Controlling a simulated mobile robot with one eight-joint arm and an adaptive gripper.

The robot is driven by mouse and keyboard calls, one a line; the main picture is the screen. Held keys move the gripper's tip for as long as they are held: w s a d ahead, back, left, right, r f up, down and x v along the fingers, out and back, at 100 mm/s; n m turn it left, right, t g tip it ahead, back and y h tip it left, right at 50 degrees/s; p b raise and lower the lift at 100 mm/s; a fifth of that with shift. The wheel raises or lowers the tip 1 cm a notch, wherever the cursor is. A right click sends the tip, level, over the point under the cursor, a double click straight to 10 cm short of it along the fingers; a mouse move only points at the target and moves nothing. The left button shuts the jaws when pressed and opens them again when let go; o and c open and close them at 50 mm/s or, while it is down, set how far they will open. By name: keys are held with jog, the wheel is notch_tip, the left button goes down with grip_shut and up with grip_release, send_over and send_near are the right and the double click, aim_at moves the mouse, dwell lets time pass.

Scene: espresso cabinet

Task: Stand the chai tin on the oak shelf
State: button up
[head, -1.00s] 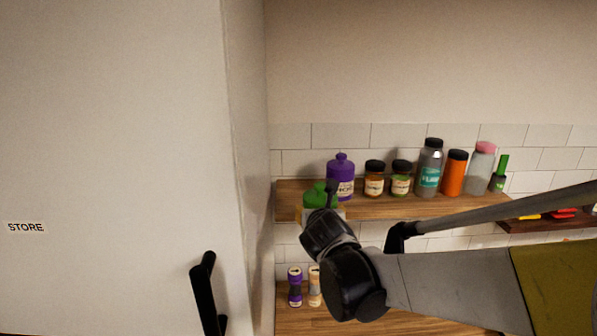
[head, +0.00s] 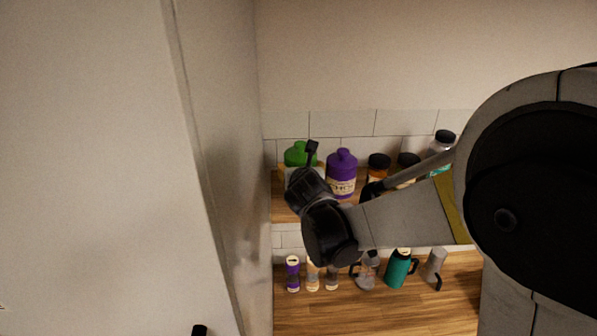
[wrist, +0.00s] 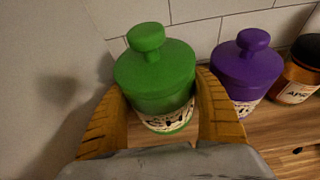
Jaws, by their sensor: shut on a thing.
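The green tin (wrist: 155,75) with a knobbed lid is between the two yellow fingers of my gripper (wrist: 160,92), which is shut on it. I take it for the chai tin; its label is only partly readable. In the head view the green tin (head: 298,155) is upright at the left end of the oak shelf (head: 284,212), left of the purple tin (head: 341,172). My wrist hides its lower part there. I cannot tell whether its base touches the wood.
The purple tin (wrist: 246,68) stands close to the right finger, with a dark-lidded jar (wrist: 298,72) beyond it. A tall white cabinet side (head: 215,130) is close on the left. Mugs and small shakers, such as a teal mug (head: 398,268), stand on the lower counter (head: 380,310).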

jog(key=shift+s+f, duration=0.2)
jog(key=shift+f, duration=1.05)
jog(key=shift+w+f, duration=0.15)
jog(key=shift+f, duration=0.25)
jog(key=shift+f, duration=0.1)
jog(key=o, duration=1.4)
